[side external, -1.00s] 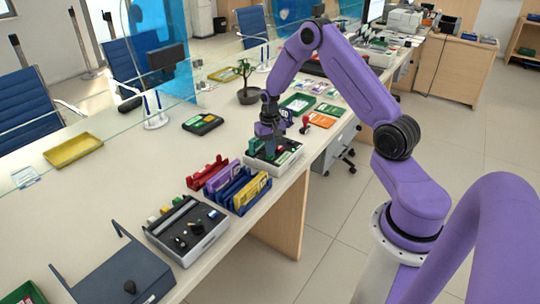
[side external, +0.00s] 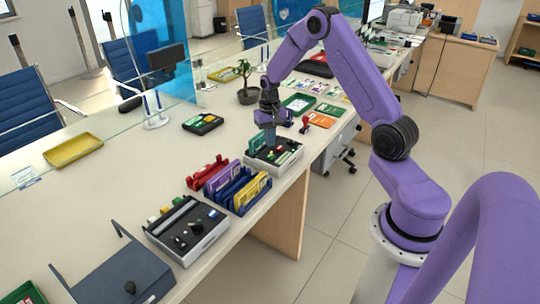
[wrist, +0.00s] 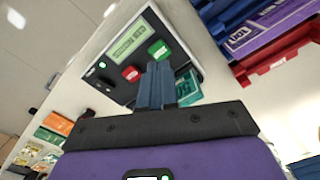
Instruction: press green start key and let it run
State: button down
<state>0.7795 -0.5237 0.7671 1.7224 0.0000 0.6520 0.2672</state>
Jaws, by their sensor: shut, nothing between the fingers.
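The grey-and-black counting machine (side external: 288,160) sits near the counter's front edge. In the wrist view its panel (wrist: 95,78) carries a lit display (wrist: 130,39), a green key (wrist: 159,49), a red key (wrist: 131,73) and a small greenish-white light (wrist: 102,65). My gripper (side external: 270,146) points down over the machine, shut and empty. In the wrist view its blue-grey fingertips (wrist: 152,66) are beside the green key and do not cover it. I cannot tell the exact gap to the panel. A teal piece (wrist: 188,86) shows partly behind the fingers.
Red, purple, blue and yellow racks (side external: 228,183) stand close left of the machine. A second black-topped device (side external: 187,230) is nearer the camera. A potted plant (side external: 248,94) and a green tray (side external: 298,103) lie beyond. A glass screen runs along the counter.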

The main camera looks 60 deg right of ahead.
aim_at(269, 156)
jog(key=shift+r, duration=2.2)
jog(key=s+a+r+n, duration=0.4)
jog(key=s+a, duration=0.1)
jog(key=a, duration=0.5)
jog(key=s+a+r+n, duration=0.4)
jog(key=s+a+n, duration=0.15)
jog(key=a, duration=0.55)
jog(key=s+a+r+n, duration=0.1)
jog(key=s+n, duration=0.3)
jog(key=s, duration=0.7)
jog(key=s+a+r+n, duration=0.2)
jog(key=s+n, duration=0.3)
jog(key=s, duration=0.6)
jog(key=shift+a, duration=0.5)
